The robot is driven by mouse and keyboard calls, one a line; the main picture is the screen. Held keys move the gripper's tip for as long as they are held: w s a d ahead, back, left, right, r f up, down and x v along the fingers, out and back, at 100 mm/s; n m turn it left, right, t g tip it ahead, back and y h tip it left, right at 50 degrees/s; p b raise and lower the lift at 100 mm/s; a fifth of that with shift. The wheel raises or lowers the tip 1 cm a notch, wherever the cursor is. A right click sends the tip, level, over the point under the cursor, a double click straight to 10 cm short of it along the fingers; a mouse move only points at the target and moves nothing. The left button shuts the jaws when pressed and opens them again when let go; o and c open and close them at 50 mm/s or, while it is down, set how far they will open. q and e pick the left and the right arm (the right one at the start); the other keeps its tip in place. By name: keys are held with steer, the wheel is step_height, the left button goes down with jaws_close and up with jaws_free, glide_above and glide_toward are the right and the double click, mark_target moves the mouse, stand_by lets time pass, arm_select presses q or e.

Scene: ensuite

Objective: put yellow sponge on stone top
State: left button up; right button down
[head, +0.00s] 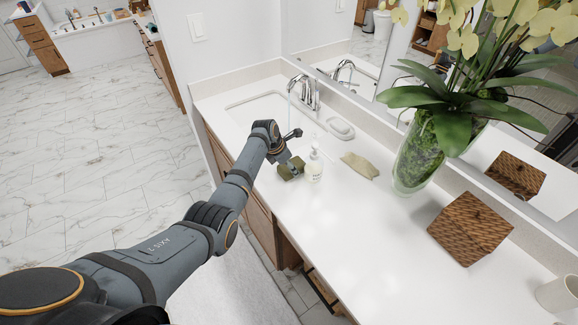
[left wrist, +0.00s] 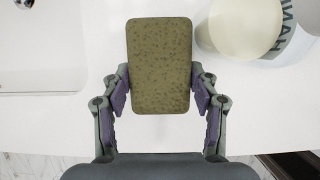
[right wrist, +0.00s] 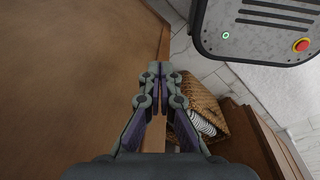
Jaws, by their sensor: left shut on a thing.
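The yellow sponge (head: 291,172) looks olive with dark speckles and shows large in the left wrist view (left wrist: 160,65). My left gripper (head: 286,163) is shut on it, with one finger pad against each long side. It is over the front part of the white stone top (head: 335,230), left of a soap bottle (head: 315,166). I cannot tell whether the sponge touches the top. My right gripper (right wrist: 160,75) is shut and empty, its fingers together by a wooden panel; it is out of the head view.
A sink (head: 265,108) with a chrome faucet (head: 304,93) is behind the gripper. A soap dish (head: 341,128), a folded cloth (head: 360,166), a plant vase (head: 420,155) and a woven box (head: 469,222) stand along the back. The front middle of the top is clear.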

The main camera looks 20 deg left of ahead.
arm_select(q)
steer(key=shift+f, duration=0.15)
steer(key=o, duration=1)
steer(key=shift+a+r, duration=0.1)
steer(key=shift+r, duration=0.3)
steer(key=v, duration=1.1)
steer(key=shift+s+r, duration=0.1)
steer(key=shift+r, duration=0.2)
